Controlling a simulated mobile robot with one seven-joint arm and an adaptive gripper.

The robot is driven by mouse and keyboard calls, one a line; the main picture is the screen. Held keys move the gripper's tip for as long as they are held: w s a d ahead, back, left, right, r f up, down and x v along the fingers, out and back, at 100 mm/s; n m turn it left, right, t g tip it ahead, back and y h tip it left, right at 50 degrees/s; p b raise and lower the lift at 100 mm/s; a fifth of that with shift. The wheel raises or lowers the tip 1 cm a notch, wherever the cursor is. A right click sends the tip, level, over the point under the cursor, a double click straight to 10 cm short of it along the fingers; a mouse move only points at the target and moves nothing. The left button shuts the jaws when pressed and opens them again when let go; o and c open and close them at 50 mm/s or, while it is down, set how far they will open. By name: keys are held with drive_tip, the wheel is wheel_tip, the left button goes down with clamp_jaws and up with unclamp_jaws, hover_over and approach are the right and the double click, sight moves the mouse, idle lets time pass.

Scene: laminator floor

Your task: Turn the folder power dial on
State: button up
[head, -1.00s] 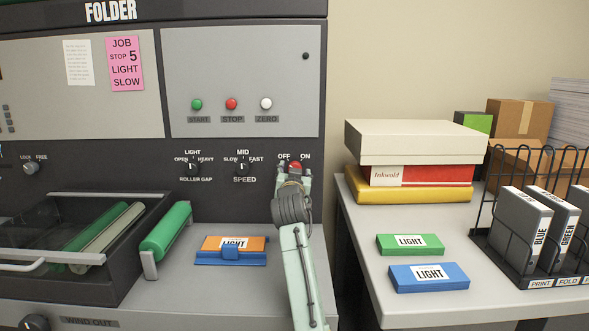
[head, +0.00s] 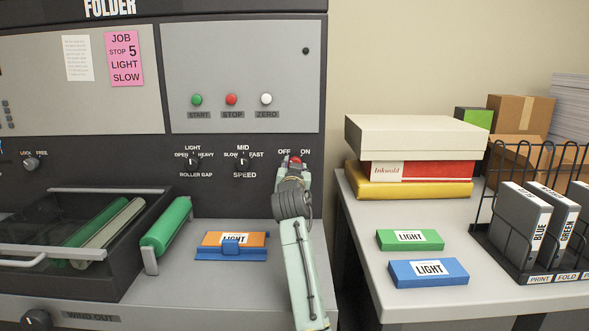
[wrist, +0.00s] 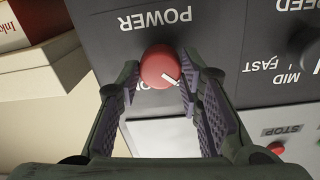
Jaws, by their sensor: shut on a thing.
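The folder's power dial (wrist: 158,66) is a red round knob with a white pointer line, below the POWER lettering in the upside-down wrist view. The pointer slants to the lower right there, which is toward the OFF side of the panel. In the head view the dial's red top (head: 295,160) shows between the OFF and ON labels. My gripper (wrist: 160,84) has one finger on each side of the dial and is shut on it. In the head view my gripper (head: 296,170) hides the lower part of the dial.
The speed knob (head: 243,162) and roller gap knob (head: 193,161) sit left of the dial. Green, red and white buttons (head: 231,99) are above. Stacked boxes (head: 415,136) stand on the right table.

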drive_tip(key=shift+a+m, duration=0.1)
drive_tip(key=shift+m, duration=0.3)
drive_tip(key=shift+c, duration=0.5)
drive_tip(key=m, duration=1.6)
drive_tip(key=shift+r+m+y, duration=0.1)
drive_tip(key=shift+m+y, duration=0.2)
drive_tip(key=o, duration=1.2)
drive_tip(key=s, duration=1.2)
drive_tip(key=shift+r, duration=0.2)
